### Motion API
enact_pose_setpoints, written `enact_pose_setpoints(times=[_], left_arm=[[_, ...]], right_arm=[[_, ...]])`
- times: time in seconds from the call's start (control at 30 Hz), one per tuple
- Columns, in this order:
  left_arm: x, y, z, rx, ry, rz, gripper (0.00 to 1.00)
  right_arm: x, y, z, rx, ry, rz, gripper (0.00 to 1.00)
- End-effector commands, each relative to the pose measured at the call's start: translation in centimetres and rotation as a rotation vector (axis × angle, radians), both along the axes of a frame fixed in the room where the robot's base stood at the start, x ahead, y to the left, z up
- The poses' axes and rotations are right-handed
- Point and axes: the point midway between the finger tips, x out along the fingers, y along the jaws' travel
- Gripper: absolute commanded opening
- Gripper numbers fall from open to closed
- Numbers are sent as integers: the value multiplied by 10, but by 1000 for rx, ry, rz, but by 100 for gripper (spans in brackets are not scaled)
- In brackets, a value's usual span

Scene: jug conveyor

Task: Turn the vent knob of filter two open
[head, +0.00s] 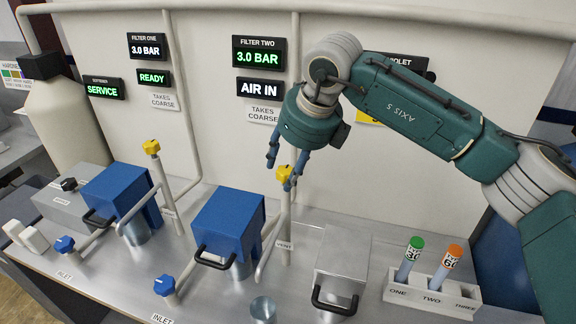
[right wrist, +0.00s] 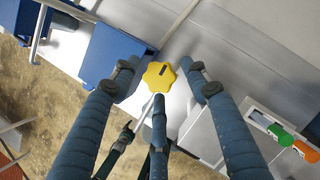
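The vent knob of filter two, a yellow lobed knob (head: 283,174), tops a thin grey pipe marked VENT, right of the blue filter two (head: 226,222). In the right wrist view the knob (right wrist: 158,77) shows a short dark mark near its upper right edge. My right gripper (head: 285,166) points down at the knob in the head view. In the right wrist view its fingers (right wrist: 160,78) are spread, with the knob between them and gaps at both sides. I cannot tell whether any finger touches it. My left gripper does not show clearly.
Filter two's panel (head: 259,54) reads 3.0 BAR and AIR IN. Filter one (head: 120,194) with its own yellow knob (head: 151,147) stands left. A silver box (head: 342,252) and a white rack (head: 431,293) with green-capped and orange-capped tubes stand right.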

Motion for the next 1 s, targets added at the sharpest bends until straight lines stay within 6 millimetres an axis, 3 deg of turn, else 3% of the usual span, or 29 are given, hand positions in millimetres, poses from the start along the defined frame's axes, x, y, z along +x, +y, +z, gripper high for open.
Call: enact_pose_setpoints(times=[0.03, 0.13, 0.57, 1.0], left_arm=[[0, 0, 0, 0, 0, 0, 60], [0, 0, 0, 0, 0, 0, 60], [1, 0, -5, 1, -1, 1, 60], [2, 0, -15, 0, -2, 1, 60]], right_arm=[[0, 0, 0, 0, 0, 0, 31], [0, 0, 1, 1, -1, 0, 11], [2, -1, 2, 3, -7, 54, 10], [6, -3, 5, 5, -11, 395, 10]])
